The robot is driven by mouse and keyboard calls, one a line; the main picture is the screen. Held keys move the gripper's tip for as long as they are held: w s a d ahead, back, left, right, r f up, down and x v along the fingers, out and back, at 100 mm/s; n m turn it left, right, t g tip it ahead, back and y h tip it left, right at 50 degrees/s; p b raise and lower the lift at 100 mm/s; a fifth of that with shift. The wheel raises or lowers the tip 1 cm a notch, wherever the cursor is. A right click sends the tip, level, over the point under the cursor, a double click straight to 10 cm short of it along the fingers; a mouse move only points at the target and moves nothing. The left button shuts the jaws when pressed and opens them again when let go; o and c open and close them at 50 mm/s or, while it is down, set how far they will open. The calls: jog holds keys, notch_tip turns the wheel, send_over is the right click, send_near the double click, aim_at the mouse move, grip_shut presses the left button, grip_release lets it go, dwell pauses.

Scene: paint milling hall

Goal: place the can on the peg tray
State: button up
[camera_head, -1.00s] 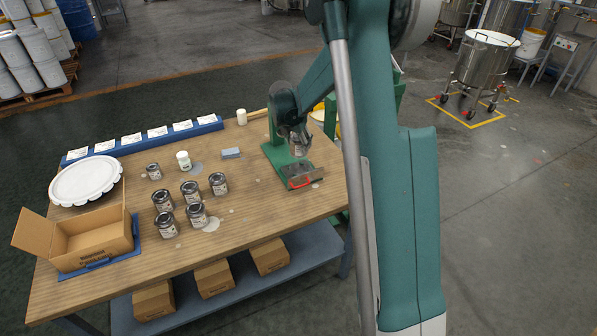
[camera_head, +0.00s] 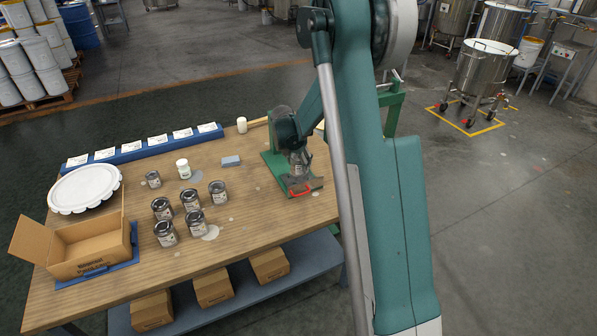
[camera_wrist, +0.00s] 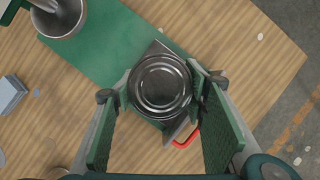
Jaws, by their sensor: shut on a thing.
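My gripper (camera_wrist: 162,97) is shut on a dark can (camera_wrist: 160,85), whose round metal lid faces the wrist camera between the two green-padded fingers. In the head view the can (camera_head: 299,169) hangs low and roughly upright at the peg tray (camera_head: 315,184), a grey metal plate with a red handle on the green stand. The can covers most of the peg tray (camera_wrist: 153,52) in the wrist view, so the pegs are hidden. I cannot tell whether the can's bottom touches the tray.
Several similar cans (camera_head: 193,222) stand left of the stand. A grey-blue block (camera_head: 231,161), a white-lidded jar (camera_head: 183,168) and an open cardboard box (camera_head: 90,249) are also on the wooden table (camera_head: 262,225). A metal cup (camera_wrist: 60,18) belongs to the green stand (camera_wrist: 110,40).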

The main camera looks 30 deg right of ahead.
aim_at(295, 160)
jog(key=shift+f, duration=0.2)
jog(key=shift+f, duration=1.8)
jog(key=shift+f+b, duration=0.15)
jog(key=shift+b, duration=0.15)
jog(key=o, duration=1)
jog(key=shift+o, duration=0.4)
jog(key=shift+r, duration=0.2)
jog(key=p+v, duration=0.1)
jog(key=v, duration=1)
jog(key=shift+r, duration=0.2)
jog(key=shift+s+a+r, duration=0.1)
jog(key=shift+r, duration=0.2)
